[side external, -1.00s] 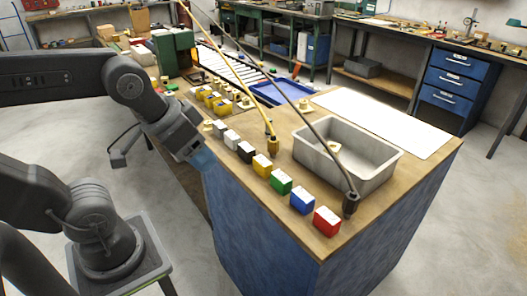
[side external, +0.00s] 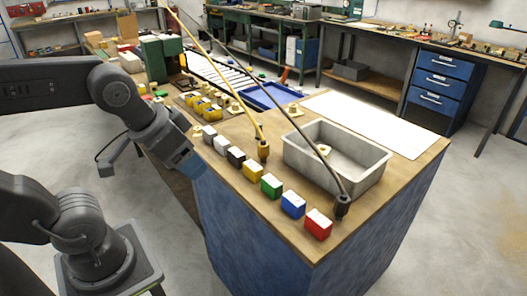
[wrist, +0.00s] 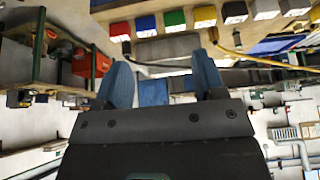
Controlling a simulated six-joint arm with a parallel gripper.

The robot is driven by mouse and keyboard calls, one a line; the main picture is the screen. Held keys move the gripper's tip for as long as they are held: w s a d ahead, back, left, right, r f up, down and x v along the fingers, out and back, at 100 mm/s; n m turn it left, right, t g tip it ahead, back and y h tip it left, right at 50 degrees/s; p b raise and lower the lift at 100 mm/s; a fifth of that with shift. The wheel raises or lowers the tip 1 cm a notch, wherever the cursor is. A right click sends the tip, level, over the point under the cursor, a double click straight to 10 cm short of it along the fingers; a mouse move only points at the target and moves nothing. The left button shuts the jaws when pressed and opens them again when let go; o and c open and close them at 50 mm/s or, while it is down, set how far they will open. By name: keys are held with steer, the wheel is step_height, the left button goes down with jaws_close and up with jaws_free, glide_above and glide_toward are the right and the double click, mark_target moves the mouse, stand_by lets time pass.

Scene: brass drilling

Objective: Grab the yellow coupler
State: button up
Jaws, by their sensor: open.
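A row of small coloured blocks lies along the front of the wooden bench; the yellow one (side external: 253,172) sits between the black and green ones. It also shows at the top of the wrist view (wrist: 205,15). A yellow hose ends in a brass-coloured fitting (side external: 263,150) just behind the yellow block. I cannot tell which of these two is the yellow coupler. My gripper (side external: 190,166) is left of the row, near the bench's edge, apart from every block. In the wrist view my gripper's blue fingers (wrist: 160,82) are spread with nothing held between them.
A grey metal tray (side external: 362,181) stands behind the green, blue and red blocks. A black hose ends in a dark fitting (side external: 342,205) by the red block (side external: 318,226). A white sheet (side external: 385,125) covers the bench's back right. Several yellow pieces (side external: 205,106) lie farther left.

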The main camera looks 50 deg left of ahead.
steer(key=n+g, duration=0.6)
steer(key=n, duration=1)
glide_above(265, 146)
step_height(265, 146, down, 6)
steer(key=f, duration=0.8)
steer(key=shift+s+a, duration=0.15)
steer(key=shift+a, duration=0.05)
steer(key=shift+w+d+f, duration=0.1)
steer(key=shift+f, duration=1.4)
steer(key=shift+w+f, duration=0.1)
steer(key=shift+f, duration=1.35)
steer(key=c, duration=1)
